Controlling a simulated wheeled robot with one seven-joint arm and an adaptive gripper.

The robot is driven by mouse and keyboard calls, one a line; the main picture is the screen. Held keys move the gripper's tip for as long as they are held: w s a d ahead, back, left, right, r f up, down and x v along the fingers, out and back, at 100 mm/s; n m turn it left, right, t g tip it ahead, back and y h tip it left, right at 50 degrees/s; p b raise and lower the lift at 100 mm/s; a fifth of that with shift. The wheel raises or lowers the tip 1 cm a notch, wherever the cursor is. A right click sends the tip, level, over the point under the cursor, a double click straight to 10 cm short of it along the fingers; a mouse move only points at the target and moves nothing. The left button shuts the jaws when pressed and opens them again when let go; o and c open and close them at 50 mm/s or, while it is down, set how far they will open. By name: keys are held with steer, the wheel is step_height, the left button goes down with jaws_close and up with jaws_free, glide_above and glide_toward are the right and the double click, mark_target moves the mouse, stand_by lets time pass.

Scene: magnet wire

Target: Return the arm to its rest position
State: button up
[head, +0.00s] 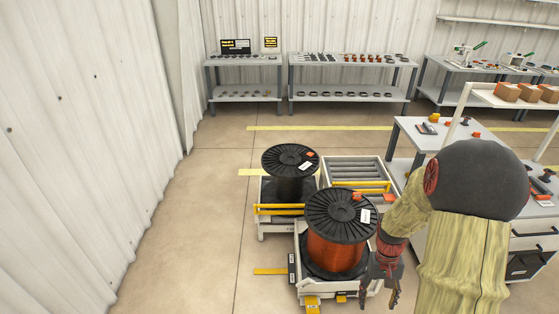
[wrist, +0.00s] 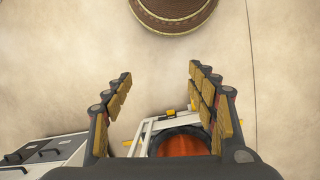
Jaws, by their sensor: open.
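My gripper (head: 381,296) hangs low at the right of the copper-wire spool (head: 335,250), pointing down in the head view. In the wrist view my gripper (wrist: 160,82) has its fingers spread wide, with only bare floor between the tips. It holds nothing. My arm comes in from the right and is bent, hiding part of the workbench. The spool has black flanges, and its copper winding also shows in the wrist view (wrist: 183,148), beyond the fingers' base. Whether the gripper touches the spool's cart is unclear in the head view.
The copper spool stands on a white cart (head: 302,245) with yellow parts. A black spool (head: 290,165) stands on another cart behind it. A roller table (head: 357,172) is beside that. A white workbench (head: 425,142) is at right. Open floor (head: 205,240) lies left.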

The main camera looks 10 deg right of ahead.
steer(key=s+a+r+n+t, duration=0.2)
steer(key=s+a+r+t, duration=0.1)
steer(key=a+r, duration=0.8)
steer(key=s+a+r+n+t+b, duration=0.1)
steer(key=s+a+r+n+t, duration=0.2)
steer(key=a+r, duration=0.7)
step_height(320, 180, up, 9)
steer(key=shift+a+f+t+h, duration=0.2)
steer(key=shift+a+t+h, duration=0.15)
steer(key=shift+t, duration=0.85)
steer(key=shift+c, duration=0.3)
